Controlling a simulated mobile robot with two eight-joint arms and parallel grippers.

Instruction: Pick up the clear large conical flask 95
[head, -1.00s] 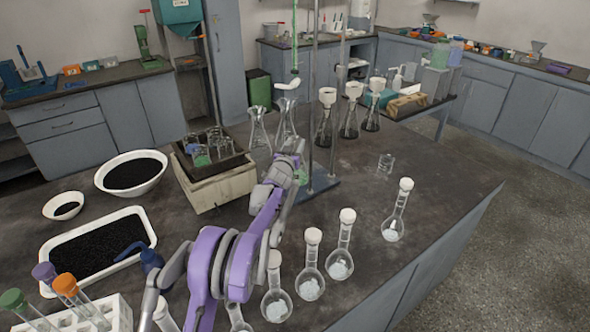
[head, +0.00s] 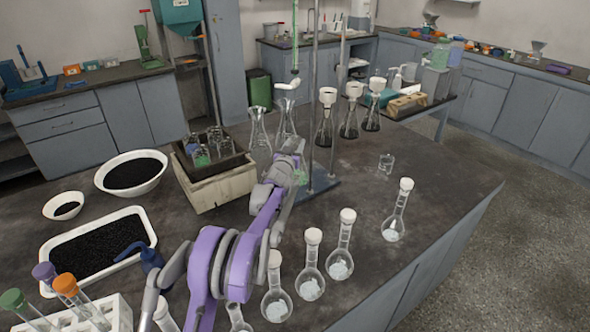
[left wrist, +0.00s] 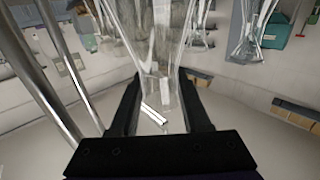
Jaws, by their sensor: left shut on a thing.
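A clear large conical flask (head: 286,118) stands out behind my left gripper (head: 291,150) in the head view, its lower part hidden by the gripper. In the left wrist view my left gripper (left wrist: 160,103) has its two dark fingers on either side of the clear glass flask (left wrist: 158,65) and is shut on it. No number can be read on the glass. A second clear conical flask (head: 259,128) stands just left of it. My right gripper is not in view.
A burette (head: 295,45) and metal stand rods (head: 315,100) rise close to the gripper. Dark-filled flasks with white funnels (head: 350,118) stand to the right. Round-bottomed flasks (head: 338,262) line the front edge. A wooden box of glassware (head: 222,190) is at left.

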